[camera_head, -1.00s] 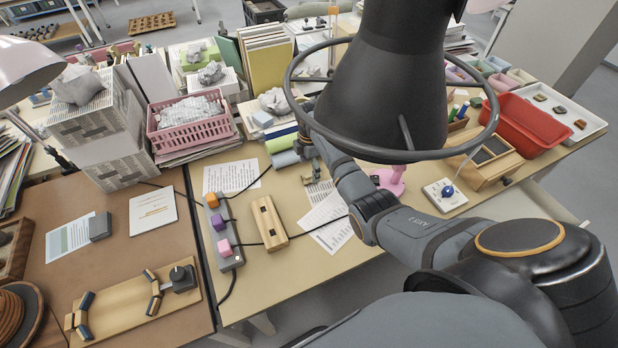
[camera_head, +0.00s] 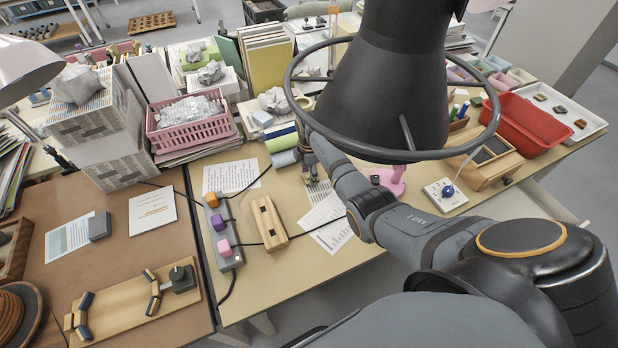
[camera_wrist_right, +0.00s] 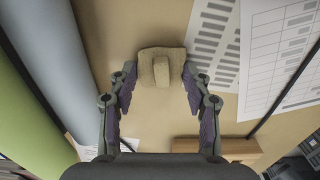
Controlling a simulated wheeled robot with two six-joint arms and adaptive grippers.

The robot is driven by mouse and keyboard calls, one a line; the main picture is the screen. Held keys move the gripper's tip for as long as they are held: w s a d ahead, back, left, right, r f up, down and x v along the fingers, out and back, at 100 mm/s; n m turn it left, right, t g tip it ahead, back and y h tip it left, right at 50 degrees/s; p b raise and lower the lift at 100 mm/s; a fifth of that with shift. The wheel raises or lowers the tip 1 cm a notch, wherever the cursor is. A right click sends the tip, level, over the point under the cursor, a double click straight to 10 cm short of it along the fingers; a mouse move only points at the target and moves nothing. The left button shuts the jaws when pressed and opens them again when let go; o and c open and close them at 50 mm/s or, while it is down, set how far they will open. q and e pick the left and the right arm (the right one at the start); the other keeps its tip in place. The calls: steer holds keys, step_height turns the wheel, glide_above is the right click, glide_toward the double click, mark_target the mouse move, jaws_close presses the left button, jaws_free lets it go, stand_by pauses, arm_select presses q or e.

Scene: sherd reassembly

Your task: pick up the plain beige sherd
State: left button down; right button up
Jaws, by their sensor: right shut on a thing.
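The plain beige sherd (camera_wrist_right: 162,68) is in the right wrist view, a squarish tan piece with a raised strip down its middle. My right gripper (camera_wrist_right: 160,78) is shut on it, with one finger at each side edge. Whether the sherd touches the table is hard to tell. In the head view my right gripper (camera_head: 310,176) is small, pointing down over the table beside the rolls, and the sherd cannot be made out there. My left gripper is not in view.
A green roll (camera_head: 281,143) and a grey-blue roll (camera_head: 286,158) lie close by the right gripper. Printed sheets (camera_head: 326,222), a slotted wooden block (camera_head: 268,222) and a grey strip with coloured cubes (camera_head: 222,238) lie nearer. A pink stand (camera_head: 391,180) is to the right.

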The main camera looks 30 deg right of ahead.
step_height(320, 180, up, 10)
stand_by(0.6)
